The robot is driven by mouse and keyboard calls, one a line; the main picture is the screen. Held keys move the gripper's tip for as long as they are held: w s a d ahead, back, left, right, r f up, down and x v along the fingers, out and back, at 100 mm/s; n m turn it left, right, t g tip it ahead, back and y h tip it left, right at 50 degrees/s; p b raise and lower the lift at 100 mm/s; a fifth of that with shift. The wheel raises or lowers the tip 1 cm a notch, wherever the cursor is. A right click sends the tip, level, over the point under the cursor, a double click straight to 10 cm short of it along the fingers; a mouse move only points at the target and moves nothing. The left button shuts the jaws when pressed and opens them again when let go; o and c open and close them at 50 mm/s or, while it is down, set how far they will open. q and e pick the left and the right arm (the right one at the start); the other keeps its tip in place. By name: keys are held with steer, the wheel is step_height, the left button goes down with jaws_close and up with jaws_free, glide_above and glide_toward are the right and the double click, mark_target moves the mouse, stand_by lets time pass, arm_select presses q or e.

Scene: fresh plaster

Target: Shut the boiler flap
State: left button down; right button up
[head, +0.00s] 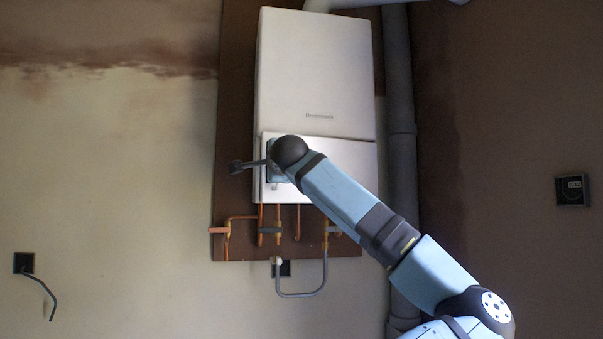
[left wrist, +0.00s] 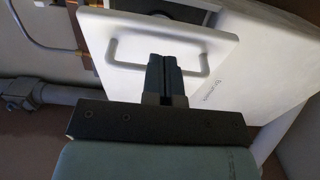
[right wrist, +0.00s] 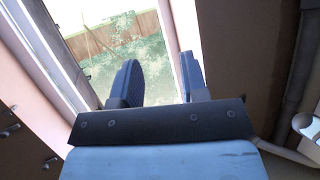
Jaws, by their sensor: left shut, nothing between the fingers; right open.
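The boiler flap (head: 335,165) is the white lower front panel of the boiler. In the left wrist view the flap (left wrist: 125,60) stands ajar, with a dark gap along its far edge. Its pale bar handle (left wrist: 205,60) shows on its face. My left gripper (left wrist: 165,60) is shut and empty, its fingers in front of the flap and overlapping the handle; contact cannot be told. In the head view this gripper (head: 238,166) reaches past the flap's left edge, and my wrist hides part of the flap. My right gripper (right wrist: 158,60) is open and empty, facing a window.
The boiler body (head: 315,75) rises above the flap. Copper pipes (head: 261,222) and a grey hose (head: 300,294) hang below. A thick grey pipe (head: 400,130) runs down at the right. A window (right wrist: 125,50) fills much of the right wrist view.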

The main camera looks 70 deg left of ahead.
mark_target(263, 167)
arm_select(q)
steer(key=a, duration=0.5)
steer(key=s+a, duration=0.1)
steer(key=a, duration=0.2)
steer(key=shift+s+b, duration=0.1)
steer(key=shift+b, duration=0.3)
steer(key=shift+a+r, duration=0.15)
steer(key=shift+a, duration=0.4)
arm_select(e)
steer(key=r, duration=0.1)
steer(key=w+a+r+t, duration=0.1)
steer(key=shift+w+a+r+y, duration=0.1)
steer(key=shift+w+r+y, duration=0.05)
steer(key=shift+r+y, duration=0.25)
arm_select(q)
steer(key=shift+d, duration=0.15)
arm_select(e)
steer(key=shift+f, duration=0.2)
